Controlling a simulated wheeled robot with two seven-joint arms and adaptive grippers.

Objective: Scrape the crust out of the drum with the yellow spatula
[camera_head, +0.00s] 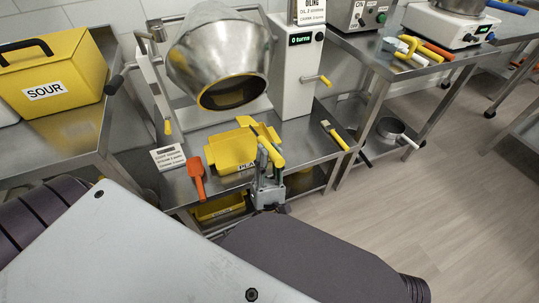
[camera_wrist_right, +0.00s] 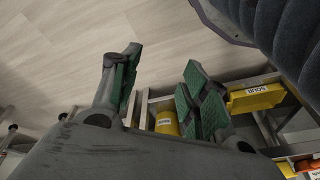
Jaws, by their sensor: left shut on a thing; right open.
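The steel drum (camera_head: 208,58) hangs tilted in its frame, its yellow-rimmed mouth facing down and toward me. Its inside is dark, and I cannot make out the crust. My left gripper (camera_head: 268,163) is shut on the yellow spatula (camera_head: 270,147), in front of the drum and below its mouth. The spatula is apart from the drum and overlaps a yellow bin (camera_head: 223,155) in the picture. My right gripper (camera_wrist_right: 158,88) is open and empty in the right wrist view, over the floor and a low shelf; it is out of the head view.
A yellow-handled brush (camera_head: 336,134) lies to the right. A white machine post (camera_head: 297,80) with a crank stands beside the drum. A yellow SOUR box (camera_head: 52,78) stands at left.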

